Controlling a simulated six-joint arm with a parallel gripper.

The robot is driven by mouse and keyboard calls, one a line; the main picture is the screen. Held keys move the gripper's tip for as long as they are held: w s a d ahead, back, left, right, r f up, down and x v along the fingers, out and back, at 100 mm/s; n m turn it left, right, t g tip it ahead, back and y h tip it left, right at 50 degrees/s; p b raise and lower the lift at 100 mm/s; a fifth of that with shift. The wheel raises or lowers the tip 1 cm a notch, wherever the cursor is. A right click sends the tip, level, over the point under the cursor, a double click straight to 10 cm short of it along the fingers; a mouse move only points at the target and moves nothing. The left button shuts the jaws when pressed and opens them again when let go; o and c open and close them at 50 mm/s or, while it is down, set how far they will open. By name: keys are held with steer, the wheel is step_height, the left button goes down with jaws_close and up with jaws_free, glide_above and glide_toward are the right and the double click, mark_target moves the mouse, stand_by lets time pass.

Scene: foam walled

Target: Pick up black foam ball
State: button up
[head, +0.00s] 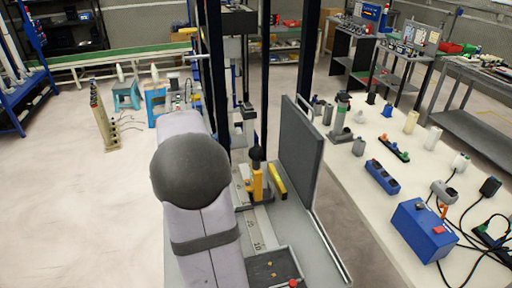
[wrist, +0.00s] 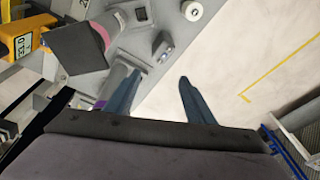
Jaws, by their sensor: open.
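In the head view a small black rounded thing (head: 256,153) stands on top of or just behind a yellow device (head: 258,182) on the grey bench. It may be the black foam ball; it is too small to be sure. I cannot make out a ball in the wrist view. My gripper (wrist: 160,78) is open and empty in the wrist view, its two blue-grey fingers apart near the bench edge, with pale floor beyond. In the head view my arm hides the gripper.
A dark upright panel (head: 303,150) stands along the bench's right side. A long white table (head: 385,215) farther right holds a blue box (head: 422,230) and several small parts. In the wrist view a yellow device (wrist: 28,38) and a dark square block (wrist: 78,48) lie upper left.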

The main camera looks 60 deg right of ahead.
steer(key=s+d+r+m+h+p, duration=0.1)
steer(key=s+d+r, duration=0.1)
steer(key=d, duration=0.6)
steer(key=s+d+r+p, duration=0.1)
steer(key=s+d+r, duration=0.15)
steer(key=d, duration=0.55)
step_height(320, 180, up, 3)
steer(key=m+t+h+p, duration=0.1)
glide_above(258, 149)
steer(key=s+a, duration=0.1)
steer(key=s, duration=0.1)
steer(key=shift+p+x, duration=0.5)
steer(key=shift+x, duration=0.55)
steer(key=shift+w+a+f+p, duration=0.1)
steer(key=shift+w+f+p, duration=0.15)
steer(key=shift+f+p, duration=0.35)
steer(key=shift+p+x, duration=1.05)
steer(key=shift+x, duration=1)
steer(key=c, duration=0.9)
steer(key=shift+r, duration=0.1)
step_height(258, 149, up, 10)
steer(key=b, duration=0.3)
